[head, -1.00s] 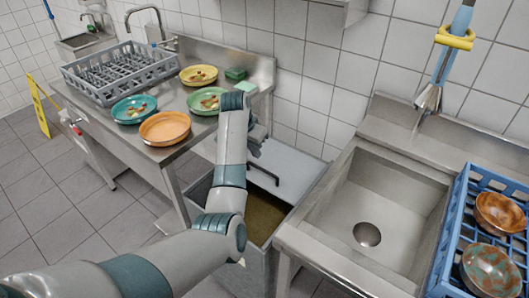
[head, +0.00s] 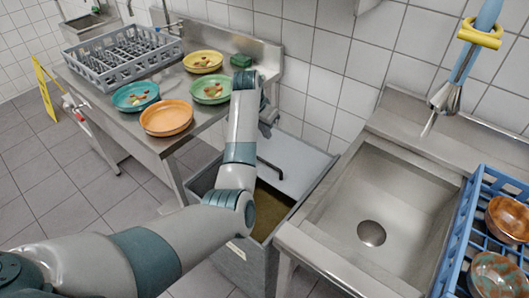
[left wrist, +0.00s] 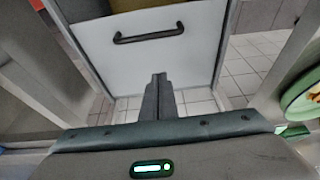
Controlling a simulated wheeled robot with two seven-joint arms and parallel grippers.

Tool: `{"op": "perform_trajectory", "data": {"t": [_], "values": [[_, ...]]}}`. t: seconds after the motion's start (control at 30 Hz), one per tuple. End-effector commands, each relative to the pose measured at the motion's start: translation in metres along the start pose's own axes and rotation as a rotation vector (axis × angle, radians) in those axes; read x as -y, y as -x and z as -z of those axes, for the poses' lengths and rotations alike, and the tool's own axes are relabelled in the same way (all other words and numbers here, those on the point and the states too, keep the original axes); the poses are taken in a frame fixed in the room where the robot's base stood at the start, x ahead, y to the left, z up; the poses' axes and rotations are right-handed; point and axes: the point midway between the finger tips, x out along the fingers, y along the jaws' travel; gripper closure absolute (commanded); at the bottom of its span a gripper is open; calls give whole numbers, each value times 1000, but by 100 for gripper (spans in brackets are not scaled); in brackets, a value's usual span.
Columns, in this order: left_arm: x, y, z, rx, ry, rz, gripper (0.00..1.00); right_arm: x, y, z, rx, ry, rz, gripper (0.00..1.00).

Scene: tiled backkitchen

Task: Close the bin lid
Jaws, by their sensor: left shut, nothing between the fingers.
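The grey bin (head: 246,264) stands between the plate table and the sink, its front part open with a brown inside showing. Its pale lid (head: 300,163) lies over the back part; I cannot tell its exact tilt. A black handle (head: 269,168) sits near the lid's front edge. The lid (left wrist: 195,62) and handle (left wrist: 149,35) also show in the left wrist view. My left gripper (head: 268,121) is at the lid's back side, partly hidden by its arm. In the left wrist view its fingers (left wrist: 157,80) are shut and empty, pointing toward the lid; contact is unclear.
The steel table (head: 130,115) at left carries several plates and a grey rack (head: 125,62). The sink (head: 375,205) stands close at right, with a blue rack (head: 462,225) holding bowls. The tiled wall is close behind the bin.

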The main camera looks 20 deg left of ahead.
Motion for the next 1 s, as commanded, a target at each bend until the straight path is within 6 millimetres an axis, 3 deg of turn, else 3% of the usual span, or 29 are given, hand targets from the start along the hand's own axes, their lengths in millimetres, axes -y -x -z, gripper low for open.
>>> {"op": "perform_trajectory", "data": {"t": [0.6,0.8,1.0], "values": [[0,-76,0,2,0,-2,100,-1,14,8,-8,0,-1,69],[0,-91,0,2,0,-1,100,0,15,7,-8,-1,0,69],[-1,-86,-17,1,2,-1,100,2,30,8,-7,-1,2,69]]}}
